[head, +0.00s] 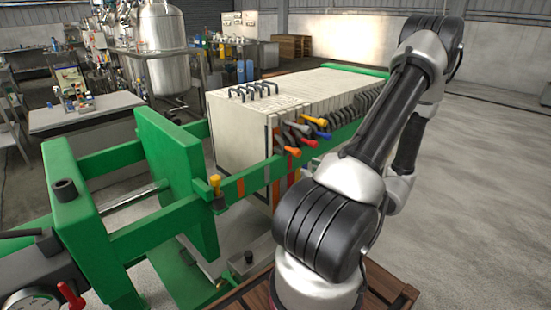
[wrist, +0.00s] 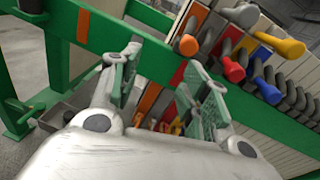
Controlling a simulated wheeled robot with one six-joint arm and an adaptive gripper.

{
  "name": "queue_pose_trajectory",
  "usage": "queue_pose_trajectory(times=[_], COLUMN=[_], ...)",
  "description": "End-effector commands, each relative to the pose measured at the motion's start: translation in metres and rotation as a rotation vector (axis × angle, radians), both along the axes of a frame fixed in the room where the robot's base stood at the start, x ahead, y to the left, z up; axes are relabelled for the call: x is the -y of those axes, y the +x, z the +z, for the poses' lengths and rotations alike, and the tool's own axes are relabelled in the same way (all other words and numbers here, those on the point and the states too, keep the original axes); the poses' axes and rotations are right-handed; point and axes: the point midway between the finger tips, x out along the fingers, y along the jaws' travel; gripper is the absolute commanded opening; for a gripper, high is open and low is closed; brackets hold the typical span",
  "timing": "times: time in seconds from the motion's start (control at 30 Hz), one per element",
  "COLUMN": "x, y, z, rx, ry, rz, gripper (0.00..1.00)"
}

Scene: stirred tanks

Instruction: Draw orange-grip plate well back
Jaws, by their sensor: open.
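The orange grip (head: 293,151) is the nearest of several coloured handles at the near end of the pale plate stack (head: 245,135). In the wrist view the orange grip (wrist: 187,45) lies just beyond my gripper's fingertips, a little right of the middle. My gripper (wrist: 163,62) is open and empty, its two fingers apart and pointing toward the green side beam (wrist: 120,38). It does not touch the orange grip as far as I can see. In the head view my arm hides my gripper.
Beside the orange grip are a red grip (wrist: 234,70), a blue grip (wrist: 268,90) and a yellow grip (wrist: 285,46). Several dark handles follow along the stack. A green pressing plate (head: 168,165) stands left of the stack, with an open gap between them.

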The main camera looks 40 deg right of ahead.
Motion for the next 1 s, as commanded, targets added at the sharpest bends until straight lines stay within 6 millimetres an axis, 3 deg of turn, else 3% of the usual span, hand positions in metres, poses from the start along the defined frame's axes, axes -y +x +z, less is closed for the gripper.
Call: queue_pose_trajectory(times=[0.1,0.17,0.63,1.0], x=[0.025,0.030,0.023,0.023], y=[0.011,0.016,0.082,0.092], z=[0.013,0.018,0.021,0.021], rx=[0.056,0.078,0.090,0.089], ry=[-0.021,-0.027,-0.037,-0.036], rz=[-0.094,-0.119,-0.110,-0.112], gripper=[0.46,0.46,0.46,0.46])
